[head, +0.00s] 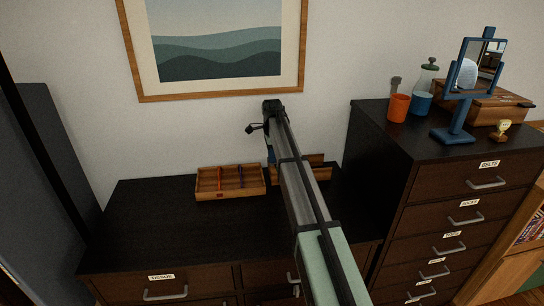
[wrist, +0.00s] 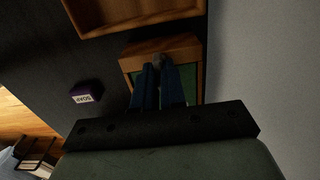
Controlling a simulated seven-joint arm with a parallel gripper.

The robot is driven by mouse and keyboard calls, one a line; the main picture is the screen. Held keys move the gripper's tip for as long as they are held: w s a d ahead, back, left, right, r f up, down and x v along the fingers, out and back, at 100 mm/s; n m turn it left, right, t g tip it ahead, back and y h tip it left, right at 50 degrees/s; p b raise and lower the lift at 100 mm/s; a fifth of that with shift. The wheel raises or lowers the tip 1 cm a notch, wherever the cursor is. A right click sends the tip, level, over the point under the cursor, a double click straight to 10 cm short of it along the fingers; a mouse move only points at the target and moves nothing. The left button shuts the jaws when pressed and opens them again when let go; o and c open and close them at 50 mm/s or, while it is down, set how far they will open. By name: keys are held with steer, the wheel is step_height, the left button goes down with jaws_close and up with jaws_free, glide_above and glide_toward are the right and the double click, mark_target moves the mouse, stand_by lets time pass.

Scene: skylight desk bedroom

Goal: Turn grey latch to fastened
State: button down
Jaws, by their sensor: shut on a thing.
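In the wrist view, a small wooden box (wrist: 140,54) with a green panel lies beneath my gripper (wrist: 159,68). The grey latch (wrist: 159,60) shows as a small grey, roundish piece at the tips of my two blue fingers. The fingers are close together and shut on it. Its lower part and exact turn angle are hidden by the fingers and shadow. In the head view, my arm hides most of the gripper and the latch; part of the wooden box (head: 316,160) shows beside the arm on the dark dresser top (head: 150,215).
A wooden tray (head: 230,194) with pens sits left of my arm. A purple labelled box (wrist: 82,93) shows in the wrist view. A taller drawer unit (head: 395,145) stands to the right, bearing a blue mirror (head: 460,120) and orange cup (head: 399,107). The dresser's left side is clear.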

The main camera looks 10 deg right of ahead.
stand_by(0.5)
steer(key=c, duration=1.2)
jaws_free()
steer(key=shift+r, duration=0.1)
step_height(320, 180, up, 14)
steer(key=shift+f, duration=0.2)
